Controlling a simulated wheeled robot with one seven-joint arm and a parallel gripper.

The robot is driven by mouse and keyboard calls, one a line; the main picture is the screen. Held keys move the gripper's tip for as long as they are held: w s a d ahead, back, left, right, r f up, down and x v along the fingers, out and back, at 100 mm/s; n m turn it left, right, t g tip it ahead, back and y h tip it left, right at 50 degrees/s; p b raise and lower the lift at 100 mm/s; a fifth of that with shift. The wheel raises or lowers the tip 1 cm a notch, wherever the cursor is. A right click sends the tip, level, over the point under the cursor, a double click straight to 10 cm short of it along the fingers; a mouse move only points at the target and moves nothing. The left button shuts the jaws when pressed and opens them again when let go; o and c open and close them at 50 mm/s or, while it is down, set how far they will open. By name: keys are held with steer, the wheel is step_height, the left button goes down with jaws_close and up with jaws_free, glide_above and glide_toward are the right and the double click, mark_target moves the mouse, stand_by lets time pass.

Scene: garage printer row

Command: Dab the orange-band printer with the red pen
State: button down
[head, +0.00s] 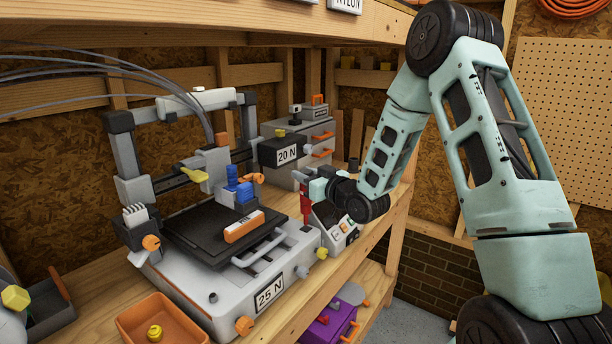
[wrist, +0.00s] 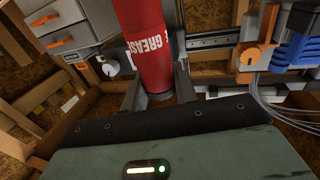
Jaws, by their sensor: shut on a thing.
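My gripper (head: 308,188) is shut on the red pen (head: 306,209), a red cylinder held roughly upright above the right side of the large printer. In the wrist view the pen (wrist: 146,45) shows the white letters "GREASE" and sits between the two fingers; its tip is hidden. The large grey and white printer (head: 205,290) has a black bed, a "25 N" plate and orange knobs. An orange block (head: 244,227) with a white label lies on its bed. I cannot make out a clear orange band on the printer.
A grey cabinet-like unit (head: 318,134) with a "20 N" box stands behind. A small box with a display (head: 335,232) is close to the pen. An orange tray (head: 135,318) holds a yellow piece in front. A purple box (head: 328,328) is on the lower shelf.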

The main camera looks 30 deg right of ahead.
steer(key=shift+f+b, duration=0.9)
steer(key=shift+b, duration=0.2)
stand_by(1.7)
steer(key=shift+r+p, duration=0.3)
steer(key=shift+r, duration=0.25)
stand_by(0.5)
